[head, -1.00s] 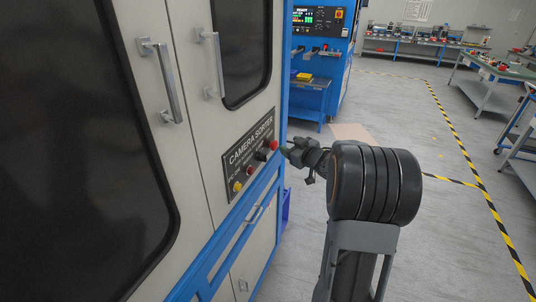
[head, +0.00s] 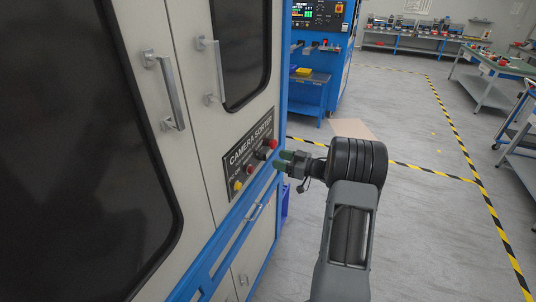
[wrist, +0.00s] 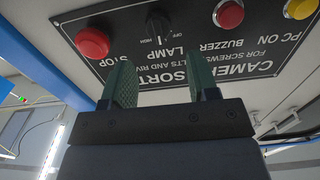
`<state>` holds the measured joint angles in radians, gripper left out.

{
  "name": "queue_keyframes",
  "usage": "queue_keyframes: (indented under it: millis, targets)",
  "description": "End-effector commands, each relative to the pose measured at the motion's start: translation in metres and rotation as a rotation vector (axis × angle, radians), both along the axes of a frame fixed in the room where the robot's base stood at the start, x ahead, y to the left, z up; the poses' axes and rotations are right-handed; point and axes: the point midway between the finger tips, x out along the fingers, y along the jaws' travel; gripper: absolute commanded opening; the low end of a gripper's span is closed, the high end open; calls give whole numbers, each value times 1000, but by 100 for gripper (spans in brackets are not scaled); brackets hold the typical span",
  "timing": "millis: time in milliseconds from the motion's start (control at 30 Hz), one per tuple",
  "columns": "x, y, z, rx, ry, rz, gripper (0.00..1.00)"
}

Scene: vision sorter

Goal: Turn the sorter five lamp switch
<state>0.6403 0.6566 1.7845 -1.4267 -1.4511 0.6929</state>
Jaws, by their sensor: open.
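The lamp switch (wrist: 158,25) is a black rotary knob on the dark CAMERA SORTER panel (wrist: 140,72). In the wrist view the panel appears upside down, with LAMP, HIGH and OFF printed by the knob. I cannot tell its exact setting. In the head view the switch (head: 262,153) sits between the red stop button (head: 272,143) and the red buzzer button (head: 249,168). My gripper (wrist: 158,62) is open and empty, its green fingers apart, pointing toward the knob without visibly touching it. In the head view my gripper (head: 281,161) is just right of the panel.
A yellow button (head: 237,185) marked PC ON is at the panel's lower left. The cabinet's blue rail (head: 235,215) runs below the panel, and metal door handles (head: 172,90) stick out above left. The floor to the right is open. A blue machine (head: 325,50) stands behind.

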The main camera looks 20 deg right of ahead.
Motion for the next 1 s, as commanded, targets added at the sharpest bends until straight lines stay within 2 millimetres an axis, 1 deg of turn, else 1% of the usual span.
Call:
queue_keyframes:
  millis: [33, 100, 300, 500, 800, 833, 1000]
  targets:
    - [7, 7, 1, 0, 1, 4, 54]
    - [15, 14, 2, -1, -1, 2, 54]
    - [33, 30, 1, -1, 0, 1, 54]
    - [41, 37, 0, -1, 0, -1, 54]
    - [42, 38, 0, -1, 0, -1, 54]
    - [42, 38, 0, -1, 0, -1, 53]
    - [41, 38, 0, -1, 0, -1, 37]
